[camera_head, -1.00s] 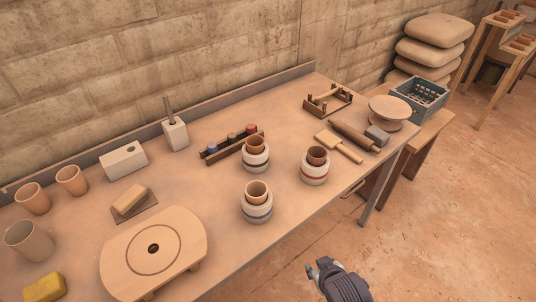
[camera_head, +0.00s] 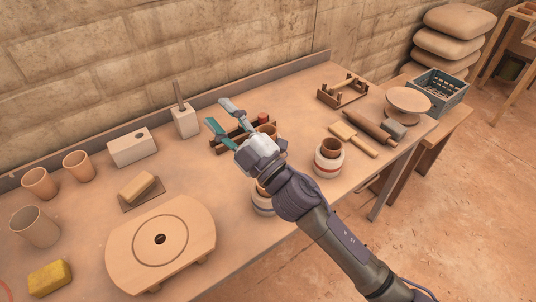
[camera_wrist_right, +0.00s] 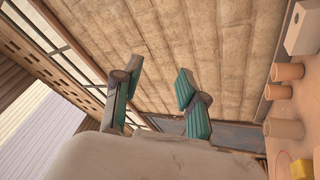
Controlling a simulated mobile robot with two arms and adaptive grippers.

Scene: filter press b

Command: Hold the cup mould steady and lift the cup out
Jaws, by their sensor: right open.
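A white cup mould with a red band (camera_head: 327,167) stands upright on the table, with a brown cup (camera_head: 331,147) in its top. A second mould (camera_head: 261,206), left of my right forearm, is mostly hidden by the arm. A third mould behind my right wrist is hidden, but part of its brown cup (camera_head: 268,129) shows. My right gripper (camera_head: 216,112) is open and empty, above the table on the wall side of the moulds. In the right wrist view its two teal-padded fingers (camera_wrist_right: 160,66) are spread apart, facing the wall. My left gripper is out of view.
A turntable board (camera_head: 188,226), a yellow sponge (camera_head: 50,277) and several plain cups (camera_head: 78,165) are at left. A white block (camera_head: 132,147), a brush holder (camera_head: 186,122) and a dark rack (camera_head: 226,140) stand near the wall. A rolling pin (camera_head: 368,125) lies at right.

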